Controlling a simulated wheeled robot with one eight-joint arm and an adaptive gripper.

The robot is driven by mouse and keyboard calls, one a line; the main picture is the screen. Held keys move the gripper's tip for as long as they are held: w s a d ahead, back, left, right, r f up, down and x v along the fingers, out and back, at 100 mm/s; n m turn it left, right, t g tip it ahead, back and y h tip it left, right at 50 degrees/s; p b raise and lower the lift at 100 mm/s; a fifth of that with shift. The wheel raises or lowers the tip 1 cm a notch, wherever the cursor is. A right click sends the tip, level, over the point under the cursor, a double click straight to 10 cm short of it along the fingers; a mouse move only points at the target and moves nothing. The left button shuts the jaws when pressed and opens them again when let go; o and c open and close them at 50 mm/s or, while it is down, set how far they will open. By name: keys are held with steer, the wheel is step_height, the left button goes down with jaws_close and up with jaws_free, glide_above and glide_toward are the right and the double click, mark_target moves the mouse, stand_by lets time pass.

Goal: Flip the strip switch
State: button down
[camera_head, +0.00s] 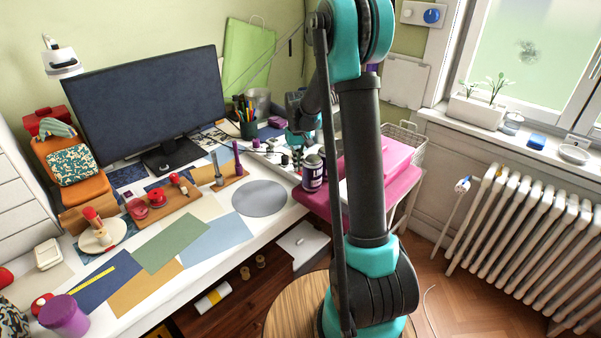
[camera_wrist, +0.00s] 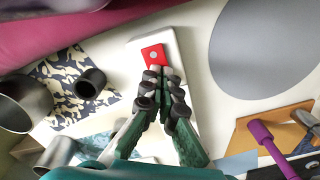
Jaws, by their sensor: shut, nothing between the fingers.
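The white power strip (camera_wrist: 179,52) lies on the desk and shows in the wrist view, running down beneath my fingers. Its red square switch (camera_wrist: 153,54) has a pale round mark in the middle. My gripper (camera_wrist: 161,74) is shut and empty, with its fingertips at the lower edge of the switch. I cannot tell whether they touch it. The rest of the strip is partly hidden behind the fingers. In the head view my gripper (camera_head: 297,155) is at the back right of the desk, and I cannot make out the switch there.
A dark purple-lidded jar (camera_head: 313,172) stands close by on the pink trolley (camera_head: 318,205). A pencil cup (camera_head: 248,128) and the monitor (camera_head: 150,100) are to the left. A grey round mat (camera_head: 260,198) lies flat in front. A dark cylinder (camera_wrist: 90,83) stands beside the strip.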

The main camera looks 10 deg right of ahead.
steer(key=shift+r, duration=3.5)
steer(key=shift+a, duration=0.1)
